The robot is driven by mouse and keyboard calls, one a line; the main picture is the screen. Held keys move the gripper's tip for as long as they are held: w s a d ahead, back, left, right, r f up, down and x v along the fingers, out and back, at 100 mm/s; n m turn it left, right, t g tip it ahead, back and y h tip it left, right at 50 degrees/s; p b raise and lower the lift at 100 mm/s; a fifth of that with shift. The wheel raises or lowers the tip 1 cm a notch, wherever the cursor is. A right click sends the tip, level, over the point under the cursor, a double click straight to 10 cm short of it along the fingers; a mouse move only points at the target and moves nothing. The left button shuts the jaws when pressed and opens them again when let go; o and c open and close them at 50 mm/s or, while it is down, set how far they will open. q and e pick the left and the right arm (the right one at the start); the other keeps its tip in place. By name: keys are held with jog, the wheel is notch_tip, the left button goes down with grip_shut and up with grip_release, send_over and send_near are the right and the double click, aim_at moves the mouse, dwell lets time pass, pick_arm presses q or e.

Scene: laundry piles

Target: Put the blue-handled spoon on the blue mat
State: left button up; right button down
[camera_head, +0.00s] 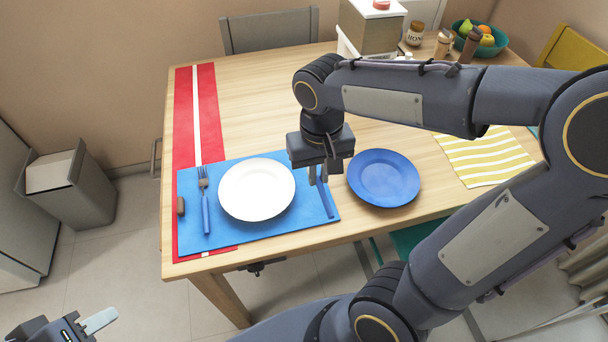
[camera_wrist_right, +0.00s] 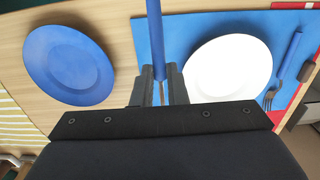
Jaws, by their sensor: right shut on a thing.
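The blue mat (camera_head: 260,226) lies at the table's front left with a white plate (camera_head: 256,189) on it. A blue-handled fork (camera_head: 205,208) lies on the mat left of the plate. My right gripper (camera_head: 319,178) is at the mat's right end, shut on the blue handle of the spoon (camera_head: 325,200). The handle also shows between the fingers in the right wrist view (camera_wrist_right: 154,35). The spoon's head is hidden, and I cannot tell whether the spoon touches the mat. My left gripper (camera_head: 88,326) is low at the left, away from the table, only partly in view.
A blue plate (camera_head: 384,178) stands just right of the right gripper. A red runner (camera_head: 208,115) lies under the mat's left part. A small brown object (camera_head: 181,206) is at the mat's left edge. A yellow striped mat (camera_head: 485,160) lies at the right.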

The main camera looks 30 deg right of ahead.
jog(key=w+f, duration=0.2)
jog(key=w+d+f, duration=0.1)
jog(key=w+f, duration=0.1)
jog(key=w+d+f+b, duration=0.1)
jog(key=w+f, duration=0.1)
jog(key=shift+w+f, duration=0.15)
jog(key=shift+w, duration=0.1)
jog(key=shift+w+f+b, duration=0.15)
jog(key=shift+w+f, duration=0.05)
jog(key=shift+f, duration=0.75)
jog(key=shift+w+f+b, duration=0.15)
jog(key=shift+f, duration=0.8)
jog(key=shift+f, duration=0.1)
jog(key=c, duration=1.4)
grip_release()
jog(key=shift+c, duration=0.2)
